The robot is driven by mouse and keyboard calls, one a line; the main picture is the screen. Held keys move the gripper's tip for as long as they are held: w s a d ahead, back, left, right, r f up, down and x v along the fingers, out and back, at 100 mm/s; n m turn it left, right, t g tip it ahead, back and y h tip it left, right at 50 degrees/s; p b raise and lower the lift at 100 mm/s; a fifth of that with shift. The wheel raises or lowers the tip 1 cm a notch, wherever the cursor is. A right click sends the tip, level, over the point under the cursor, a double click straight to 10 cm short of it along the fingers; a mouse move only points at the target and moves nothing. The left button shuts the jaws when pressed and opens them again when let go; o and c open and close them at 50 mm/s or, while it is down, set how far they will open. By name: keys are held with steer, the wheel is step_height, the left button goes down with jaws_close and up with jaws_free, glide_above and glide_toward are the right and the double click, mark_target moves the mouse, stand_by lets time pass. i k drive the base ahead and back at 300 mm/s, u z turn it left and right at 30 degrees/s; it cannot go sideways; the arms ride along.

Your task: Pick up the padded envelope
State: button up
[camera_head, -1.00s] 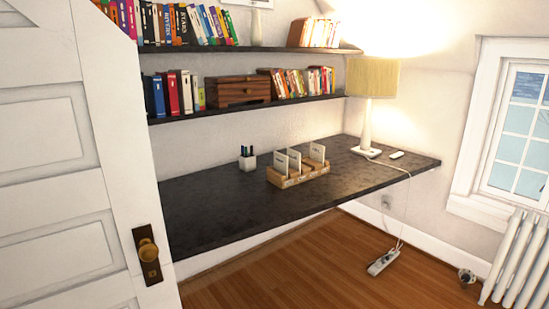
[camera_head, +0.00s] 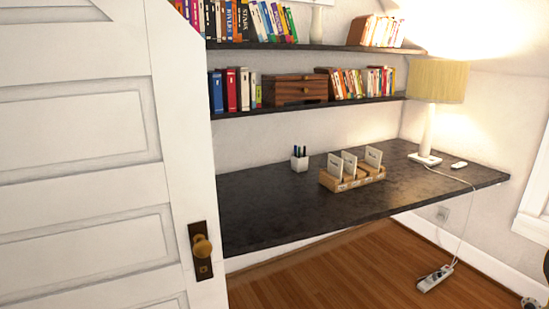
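No padded envelope can be made out in the head view. A wooden organizer (camera_head: 352,181) on the dark desk (camera_head: 262,215) holds upright white cards or packets (camera_head: 349,164), and I cannot tell whether any of them is an envelope. The left part of the desk is hidden behind the white door. My gripper does not show clearly in the view.
A white door (camera_head: 80,110) with a brass knob (camera_head: 202,248) fills the left side. A lamp (camera_head: 436,82) and pen cup (camera_head: 299,160) stand on the desk. Shelves (camera_head: 330,102) hold books. A power strip (camera_head: 435,278) lies on the open wooden floor (camera_head: 350,275).

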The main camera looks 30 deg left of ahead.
mark_target(335, 164)
steer(key=u, duration=0.45)
steer(key=i, duration=1)
